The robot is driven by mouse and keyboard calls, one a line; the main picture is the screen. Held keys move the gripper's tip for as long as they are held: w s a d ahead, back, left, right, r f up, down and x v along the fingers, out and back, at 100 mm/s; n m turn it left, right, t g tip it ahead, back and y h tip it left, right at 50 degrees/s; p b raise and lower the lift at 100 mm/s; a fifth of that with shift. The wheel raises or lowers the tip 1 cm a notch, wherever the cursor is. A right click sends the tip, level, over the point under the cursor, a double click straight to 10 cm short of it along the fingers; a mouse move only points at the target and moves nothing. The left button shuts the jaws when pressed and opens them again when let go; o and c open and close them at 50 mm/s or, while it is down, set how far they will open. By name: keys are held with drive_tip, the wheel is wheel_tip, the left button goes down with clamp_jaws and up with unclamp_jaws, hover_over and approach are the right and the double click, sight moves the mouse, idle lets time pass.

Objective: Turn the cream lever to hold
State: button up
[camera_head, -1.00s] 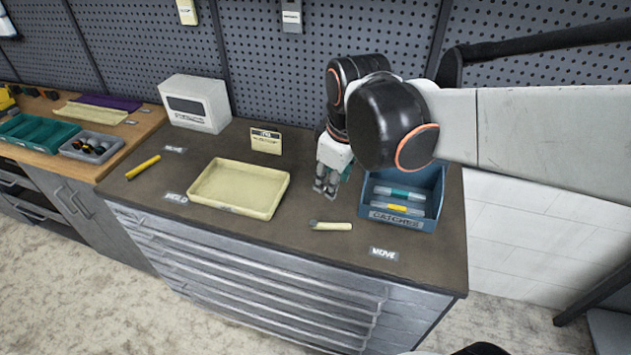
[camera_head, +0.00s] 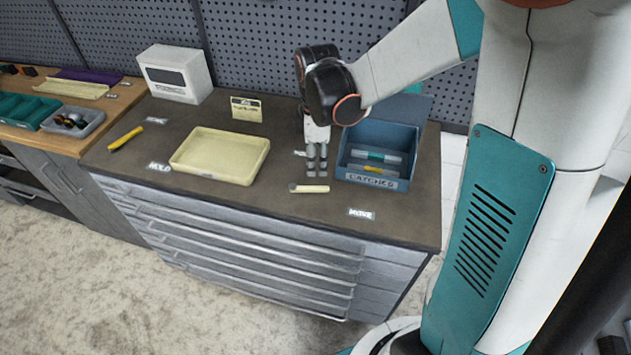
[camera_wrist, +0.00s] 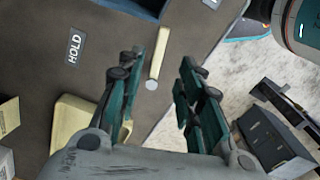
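The cream lever (camera_head: 309,188) is a short bar lying on the dark bench top, with a grey round end at its left. In the wrist view the lever (camera_wrist: 158,55) shows in the gap between the fingers, its grey end nearest me. My gripper (camera_head: 316,163) points down just behind the lever, with its fingers apart and nothing between them. It also shows open in the wrist view (camera_wrist: 160,78). A HOLD label (camera_wrist: 75,48) lies on the bench behind the lever. A MOVE label (camera_head: 361,213) lies to the lever's front right.
A blue catches bin (camera_head: 375,182) holding tubes stands right of my gripper. A cream tray (camera_head: 220,174) lies to the left. A yellow bar (camera_head: 126,138) lies farther left near another HOLD label (camera_head: 158,166). A small sign (camera_head: 246,109) and white box (camera_head: 175,73) stand behind.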

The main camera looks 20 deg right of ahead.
sight(317, 187)
wheel_tip(317, 187, down, 9)
drive_tip(key=shift+f+b, duration=0.1)
drive_tip(key=shift+b, duration=1.15)
clamp_jaws()
